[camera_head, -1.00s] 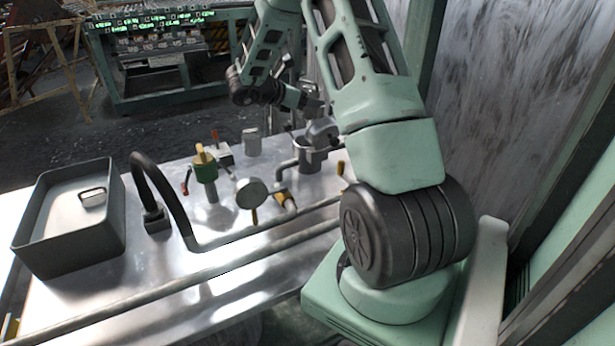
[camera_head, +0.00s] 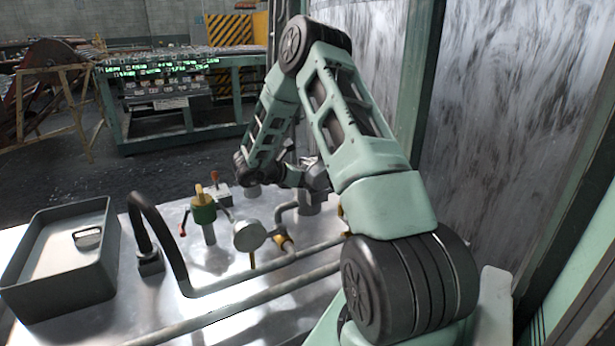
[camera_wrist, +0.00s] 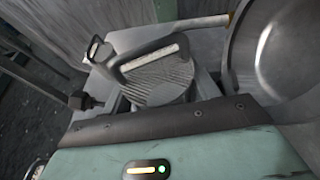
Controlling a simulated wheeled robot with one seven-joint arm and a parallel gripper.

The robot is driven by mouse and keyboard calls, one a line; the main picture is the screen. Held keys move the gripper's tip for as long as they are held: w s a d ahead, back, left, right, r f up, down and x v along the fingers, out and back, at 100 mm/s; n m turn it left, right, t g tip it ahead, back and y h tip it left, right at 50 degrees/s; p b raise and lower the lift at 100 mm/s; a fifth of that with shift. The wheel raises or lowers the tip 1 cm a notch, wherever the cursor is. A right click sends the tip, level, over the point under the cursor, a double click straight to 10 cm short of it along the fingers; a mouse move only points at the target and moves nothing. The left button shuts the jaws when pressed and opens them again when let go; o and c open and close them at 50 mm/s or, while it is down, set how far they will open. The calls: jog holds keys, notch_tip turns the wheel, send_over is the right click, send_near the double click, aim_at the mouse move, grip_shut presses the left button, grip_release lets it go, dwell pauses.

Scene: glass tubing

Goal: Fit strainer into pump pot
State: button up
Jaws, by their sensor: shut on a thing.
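The strainer (camera_wrist: 163,84), a grey ribbed piece with a bar handle on top, shows just ahead of my gripper (camera_wrist: 166,95) in the wrist view. My gripper is shut on it, though the finger contact is partly hidden. The pump pot (camera_wrist: 286,62), a round metal vessel with a wide rim, is close on the right in the wrist view, and the strainer is beside its opening. In the head view the pot (camera_head: 311,207) stands at the back right of the metal table, below my gripper (camera_head: 312,176). My arm hides the strainer there.
A black bent hose (camera_head: 160,225), a green valve (camera_head: 204,216), a round gauge (camera_head: 249,235) and long pipes (camera_head: 240,303) crowd the table. A wall panel stands at the right.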

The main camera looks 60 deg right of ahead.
jog(key=shift+f, duration=0.1)
jog(key=shift+f+b, duration=0.3)
jog(key=shift+b, duration=0.25)
jog(key=shift+a+f, duration=0.1)
jog(key=shift+f, duration=0.2)
jog(key=o, duration=1)
jog(key=shift+f, duration=0.1)
jog(key=shift+o, duration=0.2)
jog(key=shift+s+f, duration=0.1)
jog(key=shift+r+p, duration=0.3)
jog(key=shift+r, duration=0.15)
jog(key=p+v, duration=0.1)
jog(key=v, duration=1.1)
jog(key=shift+r, duration=0.45)
